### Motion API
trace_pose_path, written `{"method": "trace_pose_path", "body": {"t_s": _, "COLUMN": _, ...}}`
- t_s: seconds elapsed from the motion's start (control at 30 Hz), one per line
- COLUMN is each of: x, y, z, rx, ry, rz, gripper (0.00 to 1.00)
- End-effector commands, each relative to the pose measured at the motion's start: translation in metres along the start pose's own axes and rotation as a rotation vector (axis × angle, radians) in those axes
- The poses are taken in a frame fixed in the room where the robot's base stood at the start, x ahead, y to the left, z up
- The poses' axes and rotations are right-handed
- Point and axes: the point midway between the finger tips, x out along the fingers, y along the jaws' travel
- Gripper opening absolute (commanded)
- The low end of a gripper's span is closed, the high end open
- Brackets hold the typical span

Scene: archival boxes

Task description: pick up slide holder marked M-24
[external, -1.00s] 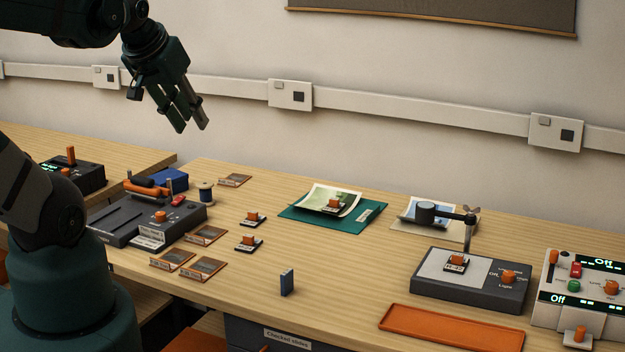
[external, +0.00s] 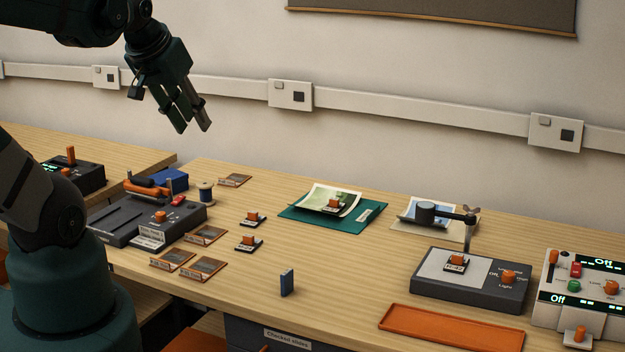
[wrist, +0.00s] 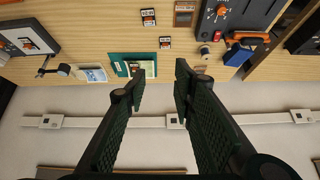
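Several small slide holders with orange grips and pale labels are in view; I cannot read which is marked M-24. Two lie on bare wood mid-table, a rear slide holder (external: 253,220) and a front slide holder (external: 248,244). They also show in the wrist view (wrist: 165,42) (wrist: 148,17). Another holder (external: 334,204) sits on a picture on the green folder (external: 290,212), and another (external: 456,263) on the grey light box (external: 425,270). My gripper (external: 195,130) is high above the table's back left, open and empty; its fingers show apart in the wrist view (wrist: 159,76).
A dark grey device (external: 125,228) with orange handles stands left, beside a thread spool (external: 205,193) and brown framed slides (external: 205,235). An orange tray (external: 450,328) and control panel (external: 590,295) are right.

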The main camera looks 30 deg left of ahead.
Motion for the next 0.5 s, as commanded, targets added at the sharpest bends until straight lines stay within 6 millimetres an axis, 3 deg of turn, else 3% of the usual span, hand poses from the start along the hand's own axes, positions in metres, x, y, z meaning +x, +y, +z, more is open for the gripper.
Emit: {"method": "trace_pose_path", "body": {"t_s": 0.5, "x": 0.044, "y": 0.003, "z": -0.013, "rx": 0.273, "ry": -0.113, "rz": 0.044, "gripper": 0.26}}
